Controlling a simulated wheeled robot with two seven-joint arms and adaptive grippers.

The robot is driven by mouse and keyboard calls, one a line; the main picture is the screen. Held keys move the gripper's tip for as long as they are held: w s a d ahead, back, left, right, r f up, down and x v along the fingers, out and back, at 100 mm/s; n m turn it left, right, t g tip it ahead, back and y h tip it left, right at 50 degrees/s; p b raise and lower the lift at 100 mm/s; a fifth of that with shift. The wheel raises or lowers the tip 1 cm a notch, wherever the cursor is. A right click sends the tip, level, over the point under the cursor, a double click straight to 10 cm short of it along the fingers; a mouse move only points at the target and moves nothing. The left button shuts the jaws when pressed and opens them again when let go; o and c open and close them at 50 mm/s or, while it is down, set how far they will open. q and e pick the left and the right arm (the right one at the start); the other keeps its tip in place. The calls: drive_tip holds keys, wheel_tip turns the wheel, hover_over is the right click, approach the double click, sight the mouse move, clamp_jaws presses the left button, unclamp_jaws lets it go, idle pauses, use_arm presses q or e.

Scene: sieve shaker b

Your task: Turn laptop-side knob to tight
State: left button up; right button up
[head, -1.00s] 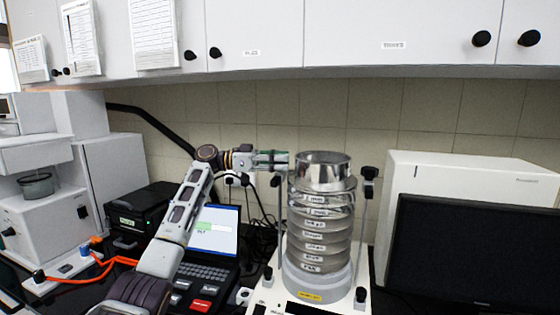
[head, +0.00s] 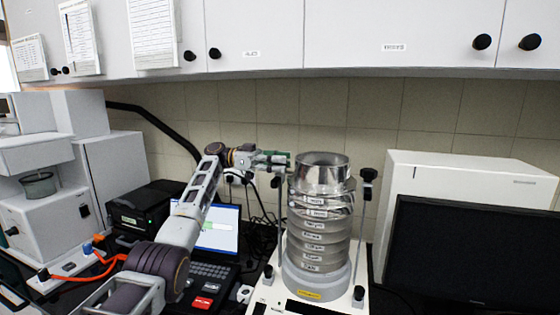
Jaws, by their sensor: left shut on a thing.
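The sieve shaker stands right of centre, with a stack of round metal sieves (head: 318,232) on a pale base. A thin upright rod stands on each side of the stack. The laptop-side knob (head: 276,181) is a dark piece at the top of the left rod, partly hidden by my gripper. My left gripper (head: 279,160) reaches in from the left at the top of that rod, beside the top sieve. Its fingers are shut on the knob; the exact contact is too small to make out. The matching black knob (head: 368,175) is on the right rod. My right gripper is not in view.
An open laptop (head: 217,232) stands behind my left arm, with loose dark cables beside it. A black monitor (head: 475,250) and a white box (head: 470,172) are on the right. Wall cabinets (head: 350,35) hang above. A black printer-like box (head: 140,222) stands left.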

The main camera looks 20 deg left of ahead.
use_arm(q)
drive_tip(key=shift+m+g, duration=0.3)
drive_tip(key=shift+g, duration=0.2)
drive_tip(key=o, duration=0.8)
drive_tip(key=shift+r, duration=0.1)
drive_tip(key=shift+r, duration=4.85)
